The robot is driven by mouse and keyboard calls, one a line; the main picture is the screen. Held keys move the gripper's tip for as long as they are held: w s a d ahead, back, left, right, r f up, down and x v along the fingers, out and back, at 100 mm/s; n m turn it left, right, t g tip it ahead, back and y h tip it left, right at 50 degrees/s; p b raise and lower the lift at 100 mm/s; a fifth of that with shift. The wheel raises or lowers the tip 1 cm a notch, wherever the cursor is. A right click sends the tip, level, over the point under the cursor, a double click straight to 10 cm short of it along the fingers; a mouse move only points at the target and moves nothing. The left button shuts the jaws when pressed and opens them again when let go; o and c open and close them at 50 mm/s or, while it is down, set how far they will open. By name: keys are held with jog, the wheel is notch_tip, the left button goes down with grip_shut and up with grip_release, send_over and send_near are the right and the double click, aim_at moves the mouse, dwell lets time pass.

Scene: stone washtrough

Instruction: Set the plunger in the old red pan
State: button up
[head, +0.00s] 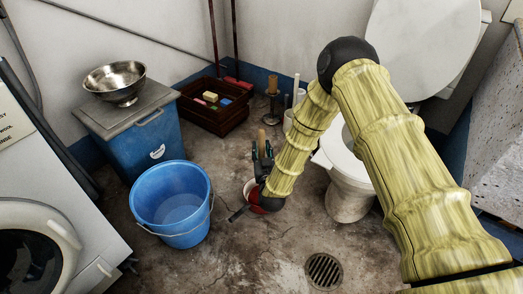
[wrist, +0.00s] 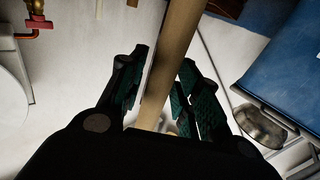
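The plunger's wooden handle (head: 261,138) sticks up from my gripper (head: 263,160). In the wrist view the handle (wrist: 168,68) passes between the two green-padded fingers (wrist: 162,88), which lie close on both sides of it. The old red pan (head: 252,194) is on the floor just below my gripper, with a dark handle pointing to lower left. My wrist covers part of the pan. The plunger's lower end is hidden, so I cannot tell whether it touches the pan.
A blue bucket (head: 172,204) stands left of the pan. A toilet (head: 350,190) is close on the right, behind my arm. A floor drain (head: 324,271) lies in front. A wooden crate (head: 213,117) and a blue bin (head: 145,145) with a metal bowl (head: 115,82) stand behind.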

dwell(0.3)
jog(key=shift+s+r, duration=0.1)
jog(key=shift+s, duration=0.05)
jog(key=s+d+p, duration=0.1)
jog(key=s+p, duration=0.3)
jog(key=s, duration=0.7)
jog(key=shift+s+d, duration=0.3)
jog(key=shift+d, duration=0.05)
jog(key=s+d+f+g+h, duration=0.1)
jog(key=s+d+f+g, duration=0.85)
jog(key=s+f, duration=0.4)
jog(key=s+d+m+g, duration=0.1)
jog(key=s+d+g, duration=0.3)
jog(key=s, duration=0.9)
jog(key=s+d+m+g+h, duration=0.1)
jog(key=s+d+g, duration=0.3)
jog(key=s, duration=0.9)
jog(key=d, duration=0.3)
jog(key=shift+d+f+h, duration=0.15)
jog(key=shift+h, duration=0.15)
